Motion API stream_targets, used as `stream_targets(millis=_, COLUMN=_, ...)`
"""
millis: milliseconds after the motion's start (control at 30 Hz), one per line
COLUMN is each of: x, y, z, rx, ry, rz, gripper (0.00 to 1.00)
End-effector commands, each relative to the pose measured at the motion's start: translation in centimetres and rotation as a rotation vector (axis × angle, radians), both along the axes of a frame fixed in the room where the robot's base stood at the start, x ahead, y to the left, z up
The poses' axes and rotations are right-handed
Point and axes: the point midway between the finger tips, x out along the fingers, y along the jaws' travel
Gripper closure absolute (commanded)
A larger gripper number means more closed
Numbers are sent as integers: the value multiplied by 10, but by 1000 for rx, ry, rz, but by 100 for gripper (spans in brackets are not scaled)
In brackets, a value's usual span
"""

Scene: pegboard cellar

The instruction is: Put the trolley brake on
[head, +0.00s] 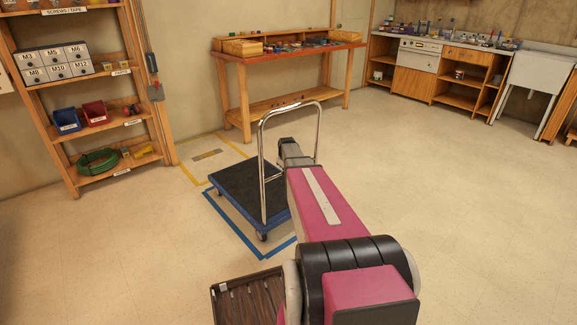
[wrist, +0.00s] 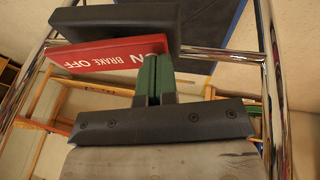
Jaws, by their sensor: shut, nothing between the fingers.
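The trolley (head: 240,190) has a dark deck with a blue edge and a tall chrome handle (head: 262,150). It stands on the floor with my arm reaching over its right side. In the wrist view a red plate (wrist: 105,56) reads "ON BRAKE OFF" upside down, between chrome tubes (wrist: 275,90). A thick dark bar (wrist: 115,18) lies along the plate. My gripper (wrist: 152,75) has green fingers, shut and empty, in front of the plate's ON end, covering part of that lettering. Whether the fingers touch the plate or bar is unclear. In the head view the fingertips are hidden.
Blue floor tape (head: 240,236) runs around the trolley's front, with yellow tape (head: 192,176) behind it. A shelf rack (head: 125,125) stands left, and a workbench (head: 285,55) stands behind. Open floor (head: 450,200) lies to the right.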

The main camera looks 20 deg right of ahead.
Motion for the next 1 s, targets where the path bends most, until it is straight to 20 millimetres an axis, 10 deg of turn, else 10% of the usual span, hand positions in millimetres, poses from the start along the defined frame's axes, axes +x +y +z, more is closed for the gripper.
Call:
stream_targets(millis=467, x=-1, y=2, z=3, rx=3, ry=0, rz=-1, gripper=100)
stream_targets(millis=1000, x=-30, y=27, z=95, rx=2, ry=-2, rz=-1, gripper=100)
